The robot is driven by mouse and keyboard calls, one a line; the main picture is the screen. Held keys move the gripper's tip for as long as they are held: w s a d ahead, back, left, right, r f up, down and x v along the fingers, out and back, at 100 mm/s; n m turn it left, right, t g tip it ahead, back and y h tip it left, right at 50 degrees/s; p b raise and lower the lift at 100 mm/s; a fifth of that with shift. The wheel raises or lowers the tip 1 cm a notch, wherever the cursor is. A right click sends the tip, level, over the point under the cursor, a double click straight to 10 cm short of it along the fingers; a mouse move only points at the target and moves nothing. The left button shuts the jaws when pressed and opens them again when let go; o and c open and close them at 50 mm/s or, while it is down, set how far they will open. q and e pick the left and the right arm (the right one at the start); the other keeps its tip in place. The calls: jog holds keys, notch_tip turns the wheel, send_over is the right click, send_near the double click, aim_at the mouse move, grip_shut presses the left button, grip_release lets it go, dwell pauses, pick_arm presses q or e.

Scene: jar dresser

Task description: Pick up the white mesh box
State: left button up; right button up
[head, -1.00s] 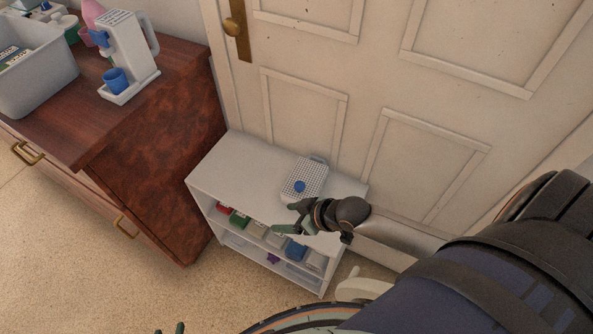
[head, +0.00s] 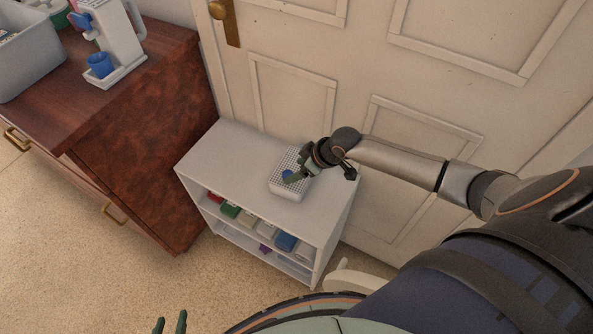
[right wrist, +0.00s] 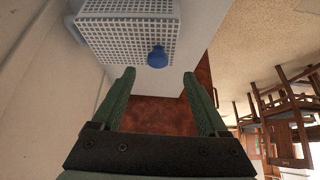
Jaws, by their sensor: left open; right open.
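The white mesh box (head: 281,184) sits on top of a low white shelf unit (head: 225,150) against the door. A blue knob or cap shows on it, and the box also shows at the top of the right wrist view (right wrist: 120,28). My right gripper (head: 294,178) is open and overlaps the box in the head view, partly hiding it. In the right wrist view its two green fingers (right wrist: 158,84) are apart with nothing between them, and the box lies beyond the tips. My left gripper (head: 170,324) is open and empty at the bottom edge of the head view.
The shelf holds several small coloured items (head: 285,241) below its top. A dark wooden dresser (head: 150,130) stands to the left, with a grey bin (head: 35,60) and a white dispenser (head: 112,45). The panelled door (head: 290,100) is close behind. Chairs (right wrist: 275,115) show in the right wrist view.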

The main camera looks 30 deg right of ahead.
aim_at(287, 173)
jog(key=shift+b+x, duration=0.5)
jog(key=shift+x, duration=2.2)
jog(key=shift+w+d, duration=0.1)
jog(key=shift+c, duration=0.4)
grip_shut()
jog(key=shift+r, duration=0.1)
